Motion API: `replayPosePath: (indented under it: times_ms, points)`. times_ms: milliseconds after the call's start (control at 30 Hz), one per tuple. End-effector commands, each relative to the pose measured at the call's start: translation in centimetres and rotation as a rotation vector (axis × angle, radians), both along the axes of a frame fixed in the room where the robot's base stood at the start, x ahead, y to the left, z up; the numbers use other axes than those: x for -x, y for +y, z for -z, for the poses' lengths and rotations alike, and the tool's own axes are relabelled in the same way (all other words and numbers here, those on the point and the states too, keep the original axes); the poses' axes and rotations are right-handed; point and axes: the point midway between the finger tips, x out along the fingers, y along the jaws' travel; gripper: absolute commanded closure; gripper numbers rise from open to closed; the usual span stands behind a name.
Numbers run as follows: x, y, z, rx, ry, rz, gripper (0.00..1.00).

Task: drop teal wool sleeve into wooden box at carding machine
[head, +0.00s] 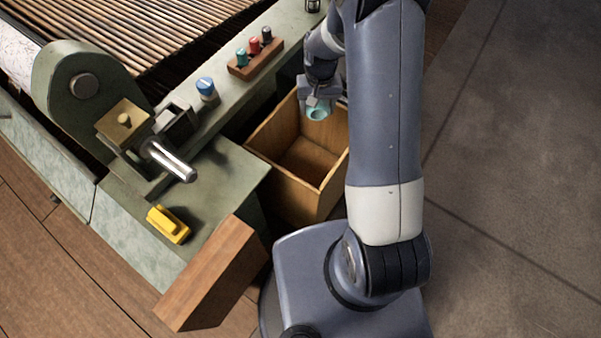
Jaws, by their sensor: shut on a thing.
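The teal wool sleeve (318,113) is a small pale teal ring in the head view, with its open end showing. My gripper (318,103) is shut on it and holds it over the far part of the wooden box (270,178). The wooden box is open at the top and its visible floor is bare. My arm hides the right side of the box. The carding machine (222,160) is green, with a slatted bed, and stands left of the box.
A wooden rack (256,60) holds teal, red and black pieces on the machine's ledge, near a blue-topped knob (206,88). A metal spindle (170,162) juts out above a yellow object (168,224). A wooden block (212,275) is at the front. Grey floor (510,180) at right is clear.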

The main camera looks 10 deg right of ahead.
Motion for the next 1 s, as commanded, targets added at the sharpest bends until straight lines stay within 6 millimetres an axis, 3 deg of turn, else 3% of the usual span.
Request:
replayPosePath:
  times_ms: [33,300,500,767,1000]
  points:
    - [-0.3,0.0,2.5,0.0,0.001,0.013,0.52]
    - [-1.6,0.1,8.2,0.0,0.0,0.091,0.52]
    - [-2.2,0.1,10.3,0.0,-0.001,0.125,0.52]
    - [-2.3,0.1,11.2,0.0,0.0,0.135,0.52]
    - [-2.3,0.1,13.8,0.0,0.001,0.134,0.52]
